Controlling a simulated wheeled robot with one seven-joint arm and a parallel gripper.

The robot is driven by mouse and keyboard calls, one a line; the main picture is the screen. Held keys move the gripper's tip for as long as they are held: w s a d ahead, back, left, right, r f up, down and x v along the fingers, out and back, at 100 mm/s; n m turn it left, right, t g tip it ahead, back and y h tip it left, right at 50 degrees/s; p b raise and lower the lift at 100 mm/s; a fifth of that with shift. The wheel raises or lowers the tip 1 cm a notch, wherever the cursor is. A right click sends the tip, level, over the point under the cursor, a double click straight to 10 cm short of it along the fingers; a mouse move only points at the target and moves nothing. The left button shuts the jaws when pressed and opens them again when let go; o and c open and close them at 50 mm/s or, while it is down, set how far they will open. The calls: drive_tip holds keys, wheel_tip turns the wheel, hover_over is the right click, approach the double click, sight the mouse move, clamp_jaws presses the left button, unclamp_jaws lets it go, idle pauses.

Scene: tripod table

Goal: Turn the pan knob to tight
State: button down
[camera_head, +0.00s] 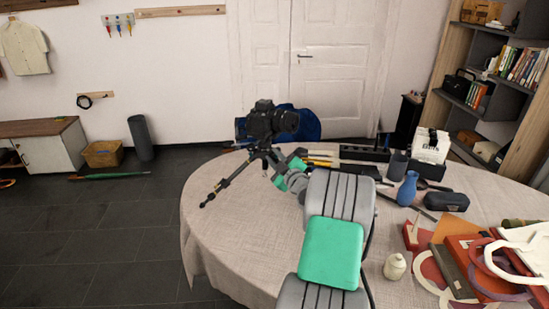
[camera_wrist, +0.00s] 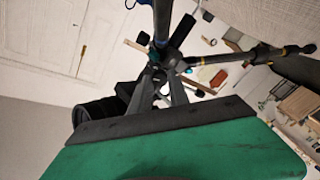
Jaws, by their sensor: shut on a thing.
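A black camera (camera_head: 268,122) stands on a small dark tripod (camera_head: 236,180) at the far left part of the round table (camera_head: 235,225). My gripper (camera_head: 279,163) reaches the tripod head from the right, just below the camera. In the wrist view my gripper (camera_wrist: 160,74) has its two dark fingers drawn together at the tripod head, shut on a small part there, apparently the pan knob. The fingers largely hide the knob, and its turn position cannot be told. The camera (camera_wrist: 97,112) shows at lower left there, and the tripod legs (camera_wrist: 162,20) spread above.
A blue chair (camera_head: 303,126) stands behind the tripod. The table's front left is clear.

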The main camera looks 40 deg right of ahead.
drive_tip(key=shift+f+b, duration=0.1)
drive_tip(key=shift+b, duration=0.3)
drive_tip(key=shift+m+b, duration=0.65)
drive_tip(key=shift+m, duration=0.05)
drive_tip(key=shift+f+m+b, duration=0.1)
drive_tip(key=shift+m+b, duration=1)
drive_tip(key=shift+m, duration=0.1)
drive_tip(key=m+b, duration=0.1)
drive_tip(key=m, duration=0.1)
drive_tip(key=m+b, duration=0.1)
drive_tip(key=m, duration=0.1)
drive_tip(key=shift+r+m, duration=0.2)
drive_tip(key=shift+m, duration=0.2)
drive_tip(key=c, duration=1.3)
unclamp_jaws()
drive_tip(key=shift+o, duration=0.2)
drive_tip(key=shift+b, duration=0.3)
